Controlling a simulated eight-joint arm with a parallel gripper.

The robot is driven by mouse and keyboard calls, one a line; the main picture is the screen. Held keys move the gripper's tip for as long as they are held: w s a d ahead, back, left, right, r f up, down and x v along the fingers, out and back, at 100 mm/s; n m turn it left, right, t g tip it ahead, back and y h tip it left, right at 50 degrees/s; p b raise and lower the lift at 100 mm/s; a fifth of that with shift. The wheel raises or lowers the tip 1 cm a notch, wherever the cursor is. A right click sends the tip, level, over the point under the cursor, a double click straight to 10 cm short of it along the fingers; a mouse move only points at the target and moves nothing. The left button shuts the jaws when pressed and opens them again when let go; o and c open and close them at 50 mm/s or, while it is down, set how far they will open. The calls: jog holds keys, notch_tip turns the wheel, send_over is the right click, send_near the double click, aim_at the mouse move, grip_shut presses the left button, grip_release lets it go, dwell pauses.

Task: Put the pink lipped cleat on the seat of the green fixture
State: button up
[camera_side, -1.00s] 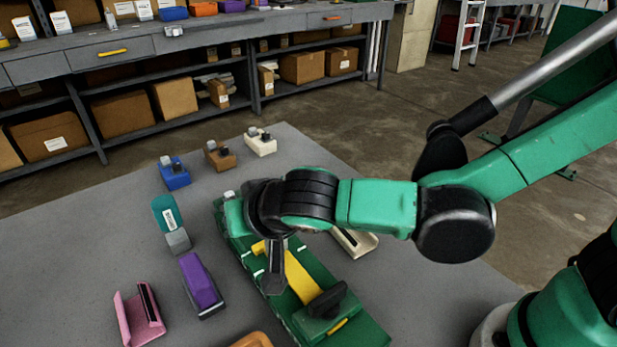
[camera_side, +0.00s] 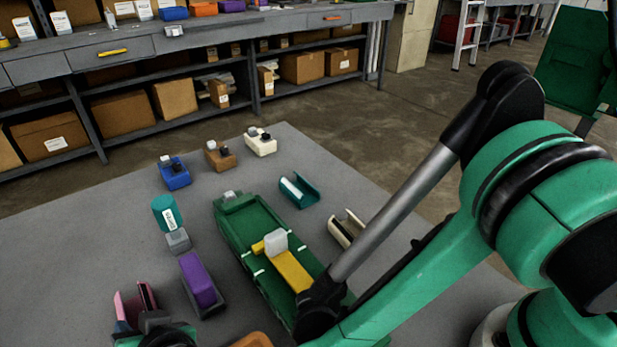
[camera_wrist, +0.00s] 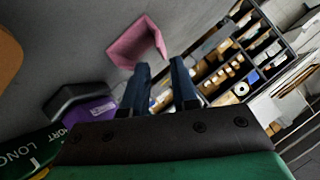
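The pink lipped cleat (camera_side: 134,304) rests on the grey table at the lower left of the side view, partly hidden behind my wrist. It shows in the wrist view (camera_wrist: 135,42) as an angled pink channel just beyond my fingertips. My gripper (camera_wrist: 160,65) is open, its two dark fingers apart with nothing between them. It points at the cleat; whether it touches cannot be told. The green fixture (camera_side: 237,226) lies in the middle of the table, with a yellow strip (camera_side: 292,271) and a pale grey block (camera_side: 275,243) on it. My arm hides its near end.
A purple block (camera_side: 199,280) on a grey base stands between cleat and fixture. A teal-topped grey piece (camera_side: 178,240) is behind it. A teal channel (camera_side: 299,190) and a cream channel (camera_side: 346,228) lie right of the fixture. An orange piece (camera_side: 252,341) is at the front.

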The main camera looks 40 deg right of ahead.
aim_at(123, 315)
jog(key=x, duration=0.5)
jog(key=shift+w+r, duration=0.2)
jog(key=shift+w, duration=0.05)
grip_shut()
jog(key=shift+r, duration=0.1)
notch_tip(123, 315, up, 19)
jog(key=w+d+m+h, duration=0.1)
jog(key=w+d, duration=0.1)
jog(key=d, duration=0.8)
jog(key=w+d+m+h, duration=0.1)
jog(key=w+d, duration=0.1)
jog(key=d, duration=0.7)
jog(key=s+d+f+m+h, duration=0.1)
jog(key=s+d, duration=0.2)
jog(key=d, duration=0.6)
jog(key=s+d+f+h, duration=0.1)
jog(key=s+d, duration=0.2)
jog(key=d, duration=0.7)
jog(key=shift+d+m+t, duration=0.15)
jog(key=shift+m+t, duration=0.25)
